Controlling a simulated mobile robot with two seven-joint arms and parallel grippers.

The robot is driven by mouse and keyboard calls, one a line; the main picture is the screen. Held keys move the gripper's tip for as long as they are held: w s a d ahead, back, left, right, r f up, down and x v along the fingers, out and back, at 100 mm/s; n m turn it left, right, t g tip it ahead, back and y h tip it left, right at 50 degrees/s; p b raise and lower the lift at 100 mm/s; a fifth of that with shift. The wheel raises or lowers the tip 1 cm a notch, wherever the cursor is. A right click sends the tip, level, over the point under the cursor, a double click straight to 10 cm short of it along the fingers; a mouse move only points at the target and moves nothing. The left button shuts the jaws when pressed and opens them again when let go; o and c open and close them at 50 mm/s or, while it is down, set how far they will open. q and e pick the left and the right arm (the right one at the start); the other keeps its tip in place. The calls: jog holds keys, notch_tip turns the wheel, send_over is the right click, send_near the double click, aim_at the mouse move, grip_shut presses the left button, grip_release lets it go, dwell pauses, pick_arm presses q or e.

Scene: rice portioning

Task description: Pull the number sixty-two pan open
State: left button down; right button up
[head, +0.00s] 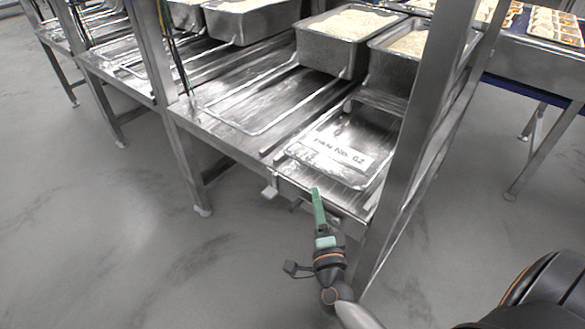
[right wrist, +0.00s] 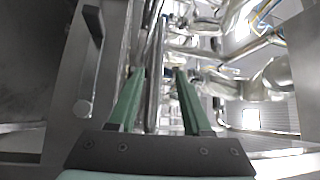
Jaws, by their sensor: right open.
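The label reading "PAN No. 62" (head: 340,152) lies inside a metal wire handle frame (head: 372,182) at the front of the steel table. The frame runs back toward a steel pan of pale rice (head: 388,78), partly hidden by an upright post. My right gripper (head: 316,190) is at the table's front edge, just in front of the frame. In the right wrist view its two green fingers (right wrist: 158,70) are apart, with a thin metal bar showing between them. I cannot tell whether they touch it. My left gripper is not in view.
Another rice pan (head: 346,28) with its own wire handle (head: 232,128) stands to the left. A steel post (head: 425,110) rises close to the right of my gripper. The grey floor (head: 130,240) in front of the table is clear.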

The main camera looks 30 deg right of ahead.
aim_at(309, 162)
jog(key=x, duration=1.2)
jog(key=shift+b, duration=0.3)
jog(key=shift+s, duration=0.1)
grip_shut()
dwell(0.8)
